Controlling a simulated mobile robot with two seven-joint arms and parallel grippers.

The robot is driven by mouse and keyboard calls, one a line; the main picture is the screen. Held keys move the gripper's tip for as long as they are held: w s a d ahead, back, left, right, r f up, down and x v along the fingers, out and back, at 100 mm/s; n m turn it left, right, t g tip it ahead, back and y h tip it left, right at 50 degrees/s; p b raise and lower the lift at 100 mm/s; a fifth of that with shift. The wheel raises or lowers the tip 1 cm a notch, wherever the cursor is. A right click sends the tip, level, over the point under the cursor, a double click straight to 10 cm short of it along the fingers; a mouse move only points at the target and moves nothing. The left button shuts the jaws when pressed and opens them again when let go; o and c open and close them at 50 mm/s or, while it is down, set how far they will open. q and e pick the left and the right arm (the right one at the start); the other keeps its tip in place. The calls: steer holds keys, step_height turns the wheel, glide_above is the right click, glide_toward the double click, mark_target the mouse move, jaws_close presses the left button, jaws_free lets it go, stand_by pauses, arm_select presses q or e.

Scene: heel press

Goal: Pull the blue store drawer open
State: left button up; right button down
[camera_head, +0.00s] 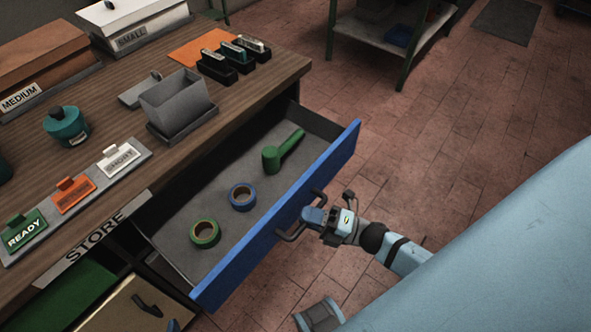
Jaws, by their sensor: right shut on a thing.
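The blue store drawer (287,226) is pulled out from under the wooden workbench, its grey inside in plain view. The drawer holds a green roll of tape (206,234), a blue roll of tape (242,197) and a green tool with a handle (281,152). My right gripper (312,215) is at the front of the drawer, shut on the dark handle (291,236); its body hides part of the handle.
A STORE label (97,237) is on the bench edge left of the drawer. The workbench (207,140) carries boxes, a grey bin (177,102) and coloured tags. A metal shelf unit (371,32) stands at the back. The tiled floor (440,130) right of the drawer is clear.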

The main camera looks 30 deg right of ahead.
steer(key=shift+s+d, duration=0.2)
steer(key=shift+s, duration=0.2)
steer(key=c, duration=1.1)
jaws_free()
steer(key=v, duration=1.3)
steer(key=shift+s+d+b, duration=0.25)
steer(key=shift+s+b, duration=0.05)
steer(key=shift+f, duration=0.1)
